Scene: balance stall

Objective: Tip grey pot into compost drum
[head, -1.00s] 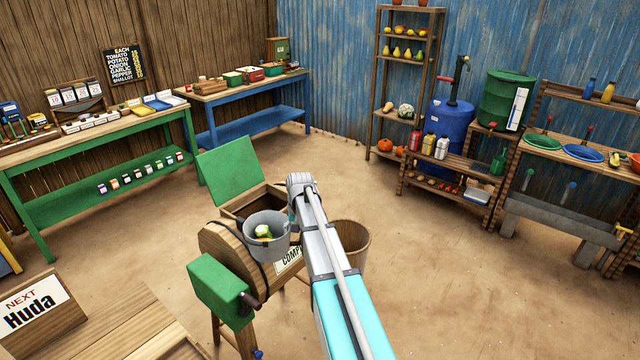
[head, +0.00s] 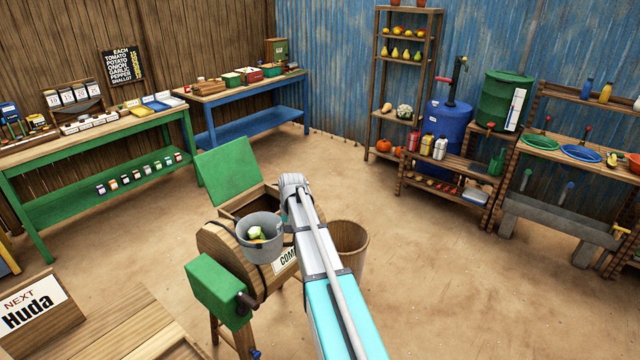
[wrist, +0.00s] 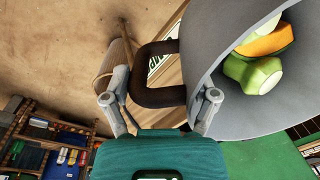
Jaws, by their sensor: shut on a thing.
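The grey pot (head: 258,238) hangs in the head view over the near side of the wooden compost drum (head: 222,262). It is nearly upright, tilted slightly, with green and orange scraps (head: 257,234) inside. In the wrist view the pot's grey wall (wrist: 205,40) fills the right side, and the scraps (wrist: 262,62) lie in it. My gripper (wrist: 160,100) is shut on the pot's dark handle (wrist: 155,97). In the head view my arm hides the gripper's fingers. The drum's green lid (head: 228,172) stands open behind the pot, and part of the drum's opening (head: 247,204) shows.
A wooden bucket (head: 350,245) stands on the floor right of the drum, partly behind my arm. A green box (head: 215,290) with a crank is on the drum's near end. A wooden counter with a name sign (head: 35,305) is at lower left. The floor beyond is clear.

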